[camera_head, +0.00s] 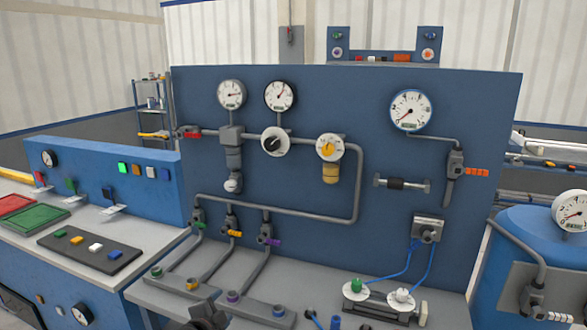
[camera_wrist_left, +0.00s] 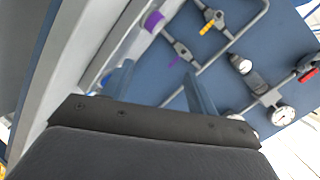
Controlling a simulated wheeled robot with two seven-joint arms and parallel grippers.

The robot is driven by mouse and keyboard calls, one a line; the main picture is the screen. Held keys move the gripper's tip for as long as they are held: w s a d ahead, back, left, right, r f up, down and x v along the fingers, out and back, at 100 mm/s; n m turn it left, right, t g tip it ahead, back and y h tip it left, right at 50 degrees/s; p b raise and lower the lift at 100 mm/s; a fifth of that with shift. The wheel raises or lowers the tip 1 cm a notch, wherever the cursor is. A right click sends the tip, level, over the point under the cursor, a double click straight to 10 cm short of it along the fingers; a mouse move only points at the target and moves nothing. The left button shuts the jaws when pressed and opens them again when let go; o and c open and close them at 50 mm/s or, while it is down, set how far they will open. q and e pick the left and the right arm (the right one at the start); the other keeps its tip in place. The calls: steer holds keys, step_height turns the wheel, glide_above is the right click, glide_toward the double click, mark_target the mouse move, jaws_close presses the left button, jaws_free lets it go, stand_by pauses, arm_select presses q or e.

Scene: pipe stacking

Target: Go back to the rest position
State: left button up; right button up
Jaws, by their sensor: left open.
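My left gripper (camera_head: 207,316) shows as a dark shape at the bottom edge of the head view, over the front of the grey bench. In the left wrist view its two fingers (camera_wrist_left: 160,87) are apart with nothing seen between them. Three grey pipes run down from valves with a green (camera_head: 199,225), an orange (camera_head: 234,234) and a purple handle (camera_head: 272,241) to a grey block. My right gripper is not in view.
A blue upright panel (camera_head: 310,185) with gauges stands behind the bench. A round white-topped fixture (camera_head: 357,287) with blue hoses sits on the bench at right. A lower console (camera_head: 105,170) with trays stands left; a blue tank (camera_head: 525,235) is at right.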

arm_select(q)
steer(key=s+a+f+n+g+y, duration=0.1)
steer(key=s+f+n+g, duration=0.3)
steer(key=s, duration=0.9)
steer(key=s+f+n+g+y, duration=0.1)
steer(key=s+f+n+g, duration=0.35)
steer(key=s, duration=0.75)
steer(key=s+a+f+n+g, duration=0.15)
steer(key=s+f+n, duration=0.45)
steer(key=s, duration=0.7)
steer(key=s+d+f+g, duration=0.1)
steer(key=d+f, duration=0.2)
steer(key=f, duration=1.1)
steer(key=s+d+f+m+g, duration=0.1)
steer(key=d+f, duration=0.2)
steer(key=f, duration=1.1)
steer(key=shift+s+f, duration=0.15)
steer(key=shift+m, duration=0.25)
